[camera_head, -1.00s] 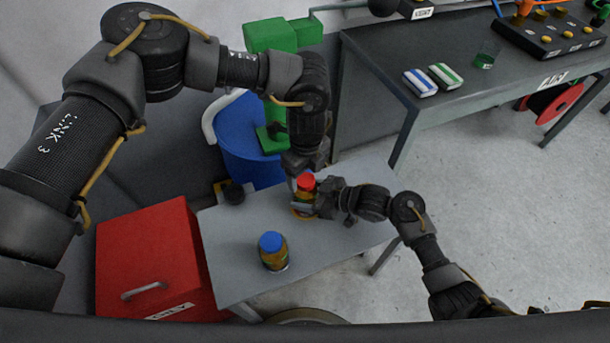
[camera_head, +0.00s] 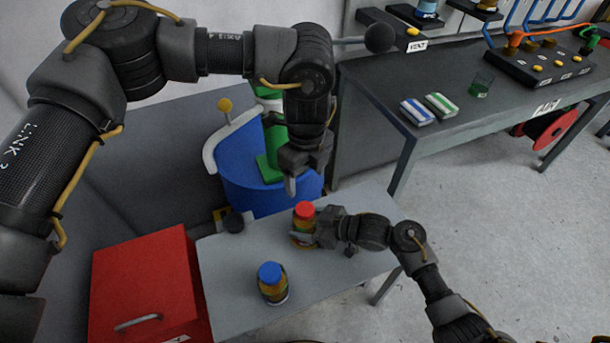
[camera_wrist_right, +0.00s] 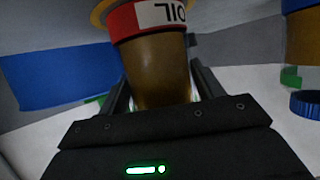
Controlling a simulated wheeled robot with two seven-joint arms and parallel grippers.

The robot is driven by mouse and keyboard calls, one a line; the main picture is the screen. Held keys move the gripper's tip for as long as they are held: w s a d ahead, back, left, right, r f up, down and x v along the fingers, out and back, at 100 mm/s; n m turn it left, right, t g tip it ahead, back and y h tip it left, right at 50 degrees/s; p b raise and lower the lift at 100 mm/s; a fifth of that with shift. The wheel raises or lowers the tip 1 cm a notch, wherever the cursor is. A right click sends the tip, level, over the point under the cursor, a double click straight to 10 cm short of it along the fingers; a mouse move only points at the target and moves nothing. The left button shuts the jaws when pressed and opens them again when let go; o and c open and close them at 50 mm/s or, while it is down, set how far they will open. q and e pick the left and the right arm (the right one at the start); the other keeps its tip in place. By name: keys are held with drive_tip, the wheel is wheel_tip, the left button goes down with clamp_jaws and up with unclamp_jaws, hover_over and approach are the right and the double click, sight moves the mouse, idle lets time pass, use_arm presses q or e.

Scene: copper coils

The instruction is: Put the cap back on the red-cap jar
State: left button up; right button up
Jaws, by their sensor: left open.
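The red-cap jar (camera_head: 298,231) stands on the small grey table (camera_head: 335,266), amber-brown with its red cap (camera_head: 304,210) sitting on top. Whether the cap is fully seated cannot be told. My right gripper (camera_head: 305,236) is around the jar's body from the right. In the right wrist view the jar (camera_wrist_right: 155,75), with a red and white label, is between the two fingers, and its cap is not visible. My left gripper (camera_head: 291,182) is open and empty, above and slightly left of the red cap, apart from it.
A blue-capped jar (camera_head: 272,288) stands nearer the front of the small table. A red cabinet (camera_head: 145,280) is to the left. A blue drum (camera_head: 240,165) stands behind. A dark workbench (camera_head: 390,145) is at the right. The table's right front is clear.

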drive_tip(key=o, duration=0.4)
drive_tip(key=shift+o, duration=0.2)
drive_tip(key=v, duration=1)
drive_tip(key=shift+s+d+p, duration=0.15)
drive_tip(key=shift+d+p, duration=0.2)
drive_tip(key=shift+p, duration=0.05)
drive_tip(key=shift+r, duration=0.1)
